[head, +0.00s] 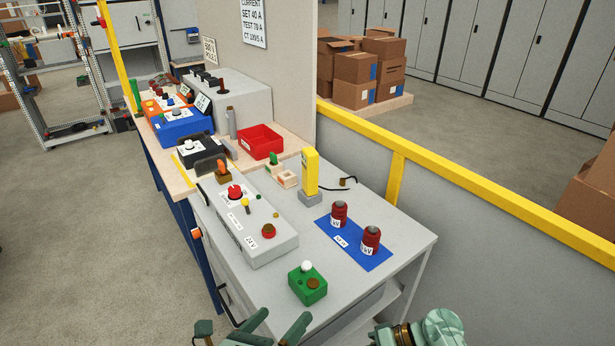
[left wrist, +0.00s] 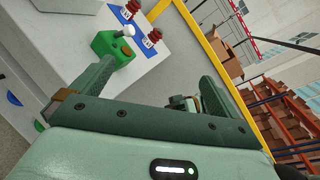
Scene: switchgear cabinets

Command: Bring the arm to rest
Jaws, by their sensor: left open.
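My left gripper (head: 283,322) shows at the bottom edge of the head view, in front of the grey bench. In the left wrist view my left gripper (left wrist: 158,72) has its two fingers wide apart with nothing between them. A green box (head: 307,285) with a white knob and a brown disc stands on the bench top, beyond the gripper and apart from it. The green box also shows in the left wrist view (left wrist: 112,50), past the left finger. The right gripper cannot be made out; a green arm link of mine is at the bottom right.
The grey bench top (head: 395,207) carries a control box (head: 262,228), a yellow upright device (head: 310,172) and two red insulators on a blue mat (head: 326,230). A yellow rail (head: 470,178) runs along the right. The floor at left is clear.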

